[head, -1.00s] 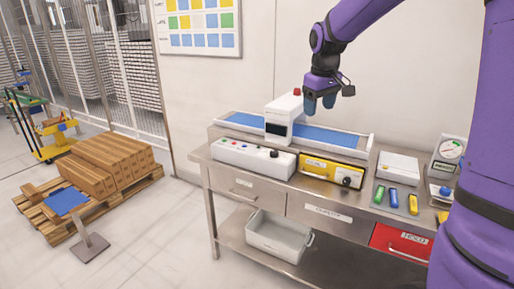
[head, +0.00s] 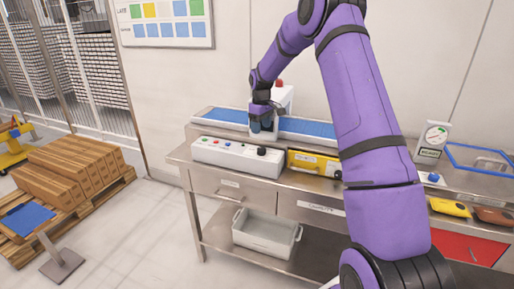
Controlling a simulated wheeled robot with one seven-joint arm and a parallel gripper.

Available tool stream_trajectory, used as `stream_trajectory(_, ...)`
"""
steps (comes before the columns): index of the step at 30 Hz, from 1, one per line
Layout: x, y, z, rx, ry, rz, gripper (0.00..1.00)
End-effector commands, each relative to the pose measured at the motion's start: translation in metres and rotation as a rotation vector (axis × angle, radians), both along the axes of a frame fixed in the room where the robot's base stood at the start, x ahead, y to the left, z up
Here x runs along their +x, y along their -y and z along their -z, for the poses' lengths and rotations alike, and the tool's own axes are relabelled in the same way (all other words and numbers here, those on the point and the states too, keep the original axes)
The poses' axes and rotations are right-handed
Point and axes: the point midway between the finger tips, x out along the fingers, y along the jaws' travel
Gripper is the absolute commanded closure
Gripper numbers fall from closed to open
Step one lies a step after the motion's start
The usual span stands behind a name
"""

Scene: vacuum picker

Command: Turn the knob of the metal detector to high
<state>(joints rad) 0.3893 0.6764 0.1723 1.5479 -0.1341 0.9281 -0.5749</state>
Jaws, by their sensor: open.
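The white metal detector arch (head: 285,97) stands over a blue conveyor (head: 310,127) on the steel bench, partly hidden behind my arm. A white control box (head: 222,150) with coloured buttons and a black knob (head: 262,151) sits in front of the conveyor. A yellow box (head: 303,160) with a black knob is to its right, partly hidden by my arm. I cannot tell which box belongs to the detector, nor read the knob settings. My gripper (head: 262,127) is open and empty, pointing down in front of the arch, above the white box's knob and apart from it.
A grey bin (head: 267,234) is on the lower shelf. Cartons (head: 72,170) on a pallet stand left. Floor before the bench is clear.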

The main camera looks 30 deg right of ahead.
Motion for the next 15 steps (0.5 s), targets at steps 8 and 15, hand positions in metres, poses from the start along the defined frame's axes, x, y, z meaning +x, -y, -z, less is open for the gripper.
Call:
stream_trajectory(8, -0.001, 0.0, 0.047, 0.001, -0.005, 0.001, 0.35)
stream_trajectory(15, -0.001, 0.0, 0.083, 0.001, -0.004, 0.001, 0.35)
